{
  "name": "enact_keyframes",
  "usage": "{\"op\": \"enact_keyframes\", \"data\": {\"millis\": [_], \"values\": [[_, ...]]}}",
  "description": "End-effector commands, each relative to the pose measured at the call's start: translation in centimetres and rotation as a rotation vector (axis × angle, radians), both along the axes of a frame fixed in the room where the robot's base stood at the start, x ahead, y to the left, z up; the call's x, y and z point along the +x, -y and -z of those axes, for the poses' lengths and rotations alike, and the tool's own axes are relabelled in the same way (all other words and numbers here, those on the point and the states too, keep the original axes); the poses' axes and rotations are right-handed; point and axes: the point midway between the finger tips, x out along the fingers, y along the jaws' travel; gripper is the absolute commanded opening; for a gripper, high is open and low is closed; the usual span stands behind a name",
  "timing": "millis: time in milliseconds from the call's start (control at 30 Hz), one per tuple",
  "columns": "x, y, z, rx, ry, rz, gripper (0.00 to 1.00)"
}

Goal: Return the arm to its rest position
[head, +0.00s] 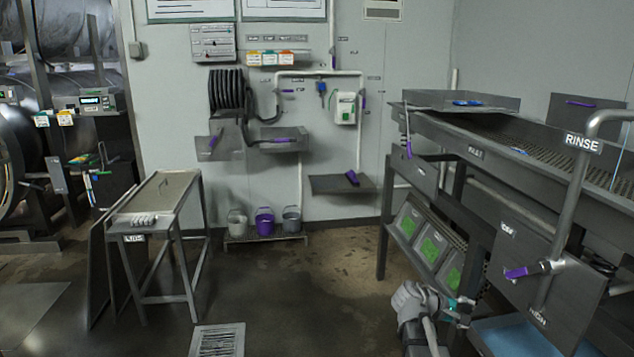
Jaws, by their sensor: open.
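My arm shows at the bottom right of the head view, low beside the rinse bench (450,132). My gripper (462,308) is at its end, small in the picture, with dark and teal parts. It is open, and I see nothing held in it. It appears in front of the bench's lower shelf and left of the valve plate with a purple handle (522,271). I cannot tell whether it touches anything there.
A blue tray (510,335) lies low on the right, near my gripper. Green-marked panels (433,245) sit under the bench. A metal table (172,190) stands left, with buckets (264,221) by the back wall.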

Motion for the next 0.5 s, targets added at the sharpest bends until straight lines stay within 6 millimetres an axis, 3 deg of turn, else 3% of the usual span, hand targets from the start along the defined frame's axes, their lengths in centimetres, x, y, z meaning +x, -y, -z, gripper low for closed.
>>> {"op": "enact_keyframes", "data": {"millis": [200, 500], "values": [[-2.8, -4.1, 4.2, 0.282, 0.107, 0.090, 0.69], [-6.4, -11.1, 8.5, 0.660, 0.197, 0.253, 0.69]]}}
